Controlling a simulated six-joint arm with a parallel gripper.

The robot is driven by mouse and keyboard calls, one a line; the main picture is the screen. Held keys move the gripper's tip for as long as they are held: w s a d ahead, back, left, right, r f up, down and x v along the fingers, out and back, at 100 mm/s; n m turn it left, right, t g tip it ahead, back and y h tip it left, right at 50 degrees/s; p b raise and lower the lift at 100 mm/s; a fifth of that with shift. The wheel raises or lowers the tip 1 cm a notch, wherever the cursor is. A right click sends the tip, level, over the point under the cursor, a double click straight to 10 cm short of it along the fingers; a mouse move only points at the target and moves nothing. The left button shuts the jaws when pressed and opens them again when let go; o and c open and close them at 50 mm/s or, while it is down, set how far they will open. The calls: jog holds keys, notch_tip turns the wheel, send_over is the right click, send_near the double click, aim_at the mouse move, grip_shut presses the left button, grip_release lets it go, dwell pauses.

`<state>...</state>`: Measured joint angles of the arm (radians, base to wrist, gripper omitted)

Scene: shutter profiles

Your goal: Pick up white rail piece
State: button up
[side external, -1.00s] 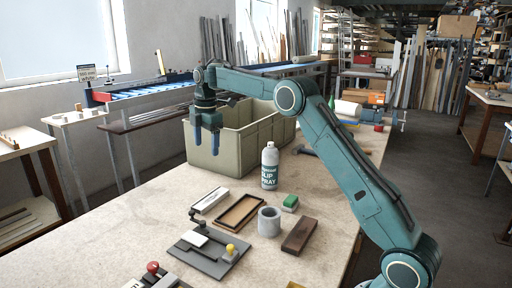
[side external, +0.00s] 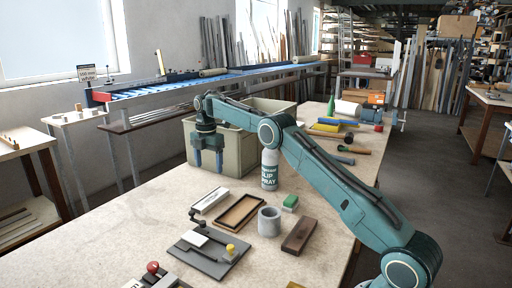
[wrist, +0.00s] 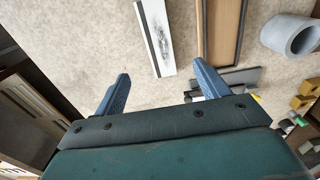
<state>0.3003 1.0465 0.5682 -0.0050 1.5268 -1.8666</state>
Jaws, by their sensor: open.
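A white bar with a dark strip along it (side external: 209,201) lies flat on the bench, left of a brown tray; it also shows in the wrist view (wrist: 154,38). A smaller white piece (side external: 195,238) sits on a grey fixture plate (side external: 213,254). I cannot tell for sure which is the rail piece. My gripper (side external: 207,166) points down in front of the beige crate, above the bench and beyond the white bar. Its blue fingers (wrist: 160,72) are apart with nothing between them.
The beige crate (side external: 235,148) stands close behind my gripper. A spray bottle (side external: 269,170), brown tray (side external: 240,211), grey cup (side external: 269,221), green-topped block (side external: 290,202) and dark brown block (side external: 300,235) stand to the right. The bench left of the white bar is clear.

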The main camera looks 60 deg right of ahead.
send_over(211, 197)
jog(key=shift+s+f, duration=0.1)
jog(key=shift+f, duration=3.7)
jog(key=shift+a+f, duration=0.1)
jog(key=shift+f, duration=2.5)
jog(key=shift+c, duration=0.2)
jog(key=c, duration=1.1)
